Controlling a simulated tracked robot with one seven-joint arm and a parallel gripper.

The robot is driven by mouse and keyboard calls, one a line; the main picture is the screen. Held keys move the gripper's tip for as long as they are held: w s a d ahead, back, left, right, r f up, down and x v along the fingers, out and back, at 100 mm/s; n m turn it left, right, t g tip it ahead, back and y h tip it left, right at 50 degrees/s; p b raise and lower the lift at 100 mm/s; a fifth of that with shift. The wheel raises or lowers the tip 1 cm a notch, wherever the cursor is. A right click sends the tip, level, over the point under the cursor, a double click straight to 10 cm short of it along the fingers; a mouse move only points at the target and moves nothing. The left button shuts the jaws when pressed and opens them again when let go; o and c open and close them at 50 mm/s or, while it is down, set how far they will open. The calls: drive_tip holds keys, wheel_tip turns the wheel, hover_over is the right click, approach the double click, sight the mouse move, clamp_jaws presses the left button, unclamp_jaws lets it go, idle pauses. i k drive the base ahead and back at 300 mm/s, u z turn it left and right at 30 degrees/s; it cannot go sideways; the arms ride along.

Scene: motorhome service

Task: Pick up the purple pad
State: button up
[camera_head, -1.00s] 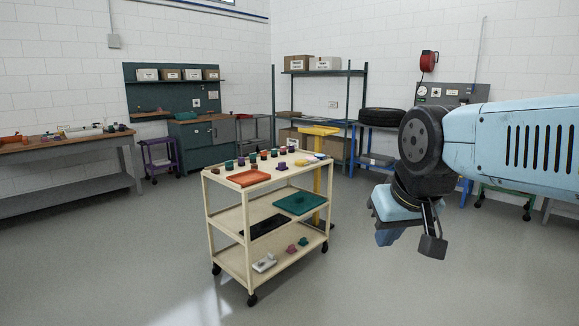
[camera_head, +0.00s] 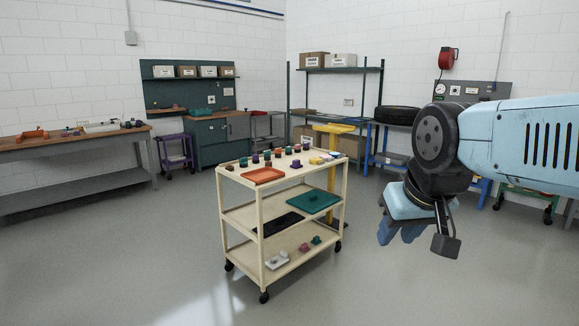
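A small purple piece (camera_head: 297,164) stands on the top shelf of the cream cart (camera_head: 262,217), right of the orange tray (camera_head: 264,176). It may be the purple pad, but it is too small to tell its exact shape. Several small dark, teal and reddish pieces stand in a row behind it, some possibly purple. My gripper (camera_head: 402,230) hangs in the air at the right, well apart from the cart.
The cart's middle shelf holds a teal tray (camera_head: 314,202) and a dark tray (camera_head: 279,225). Its bottom shelf holds a white piece (camera_head: 277,261) and small pink and teal pieces. A yellow stand (camera_head: 333,131) is just behind the cart. The floor in front is clear.

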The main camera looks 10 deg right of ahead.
sight(296, 163)
drive_tip(key=u, duration=0.2)
drive_tip(key=i, duration=3.3)
drive_tip(key=z, duration=0.1)
